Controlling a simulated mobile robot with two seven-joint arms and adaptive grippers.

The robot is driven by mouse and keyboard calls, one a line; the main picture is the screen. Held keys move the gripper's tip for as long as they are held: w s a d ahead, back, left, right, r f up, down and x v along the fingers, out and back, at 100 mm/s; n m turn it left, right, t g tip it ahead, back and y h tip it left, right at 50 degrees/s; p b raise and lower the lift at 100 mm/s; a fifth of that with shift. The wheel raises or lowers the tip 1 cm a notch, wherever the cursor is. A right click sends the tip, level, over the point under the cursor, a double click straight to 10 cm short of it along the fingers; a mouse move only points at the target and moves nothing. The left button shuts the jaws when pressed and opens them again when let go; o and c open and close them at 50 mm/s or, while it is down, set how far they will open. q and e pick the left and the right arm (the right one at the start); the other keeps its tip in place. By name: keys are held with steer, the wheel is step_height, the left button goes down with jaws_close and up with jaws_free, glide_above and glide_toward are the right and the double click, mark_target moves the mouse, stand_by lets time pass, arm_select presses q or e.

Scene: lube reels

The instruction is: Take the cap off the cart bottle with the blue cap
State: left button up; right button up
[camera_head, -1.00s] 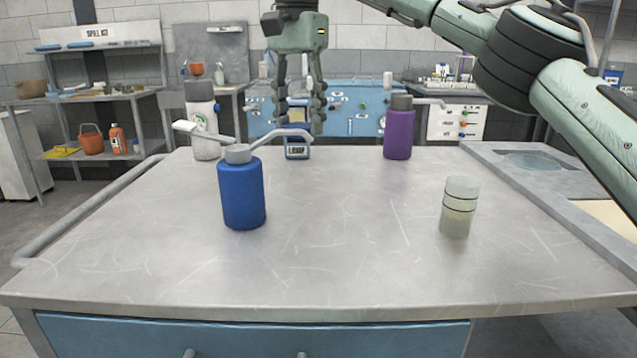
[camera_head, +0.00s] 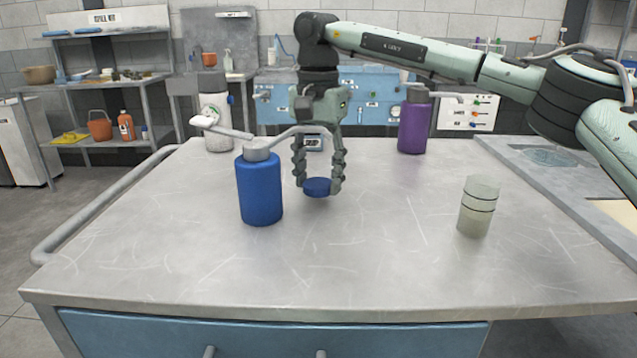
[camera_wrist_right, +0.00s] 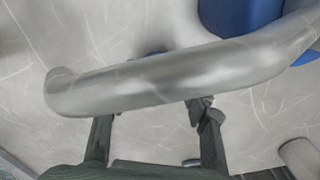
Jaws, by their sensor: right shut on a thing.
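My right gripper (camera_head: 318,184) is shut on the blue cap (camera_head: 317,188), a flat dark-blue disc held between its fingertips above the table. In the right wrist view a thick grey spout crosses in front of the fingers. A sliver of blue, likely the cap (camera_wrist_right: 151,53), peeks out above it. My left gripper is not in view.
A blue pump bottle (camera_head: 260,192) stands left of the gripper, its long spout (camera_head: 292,135) reaching close to it. A white bottle (camera_head: 216,125) and purple bottle (camera_head: 414,124) stand farther back. A translucent jar (camera_head: 478,207) stands right. The front of the table (camera_head: 330,270) is clear.

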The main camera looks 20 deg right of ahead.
steer(key=shift+f, duration=0.9)
steer(key=shift+f, duration=0.1)
steer(key=o, duration=1.3)
